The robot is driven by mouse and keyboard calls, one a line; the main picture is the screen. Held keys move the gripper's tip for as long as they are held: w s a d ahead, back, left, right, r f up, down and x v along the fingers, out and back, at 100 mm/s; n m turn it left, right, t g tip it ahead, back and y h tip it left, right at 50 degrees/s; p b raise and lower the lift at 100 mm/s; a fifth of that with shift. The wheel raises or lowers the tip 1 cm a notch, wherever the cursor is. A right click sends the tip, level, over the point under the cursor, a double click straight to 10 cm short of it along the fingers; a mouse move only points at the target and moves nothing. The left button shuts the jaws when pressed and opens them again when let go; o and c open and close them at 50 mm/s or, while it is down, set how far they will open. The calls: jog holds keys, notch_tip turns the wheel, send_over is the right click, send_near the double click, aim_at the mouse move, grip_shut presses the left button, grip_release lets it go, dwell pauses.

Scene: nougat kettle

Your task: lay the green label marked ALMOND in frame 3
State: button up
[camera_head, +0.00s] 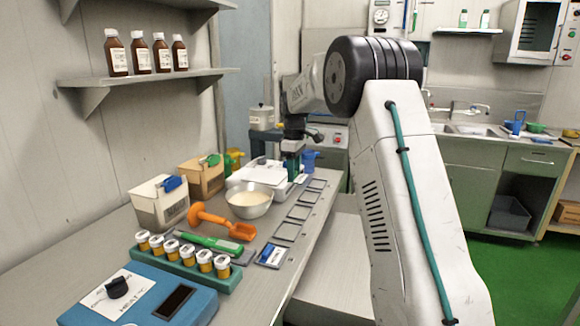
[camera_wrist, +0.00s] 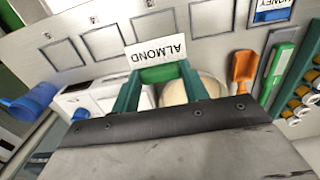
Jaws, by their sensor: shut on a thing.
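My gripper (camera_wrist: 158,78) is shut on the green grip of the ALMOND label (camera_wrist: 156,52). The label's white face reads upside down in the wrist view, and it is held above the bench beside the row of frames. In the head view my gripper (camera_head: 292,163) is over the bench near the white scale, and the label cannot be made out. The row's middle frame (camera_head: 289,213) is empty; it also shows in the wrist view (camera_wrist: 136,31), just beyond the label.
A blue HONEY label (camera_head: 271,255) lies in the nearest frame; the other frames look empty. A metal bowl (camera_head: 249,206), an orange scoop (camera_head: 222,222), a white scale (camera_head: 262,173) and a rack of small jars (camera_head: 187,256) stand left of the row. A blue jug (camera_wrist: 28,103) is near the gripper.

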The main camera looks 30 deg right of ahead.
aim_at(296, 177)
jog(key=shift+d+f, duration=0.2)
jog(key=shift+f, duration=1.1)
jog(key=shift+d+f, duration=0.2)
jog(key=shift+f, duration=4.4)
jog(key=shift+s, duration=0.15)
jog(key=shift+f, duration=0.35)
jog(key=o, duration=1.6)
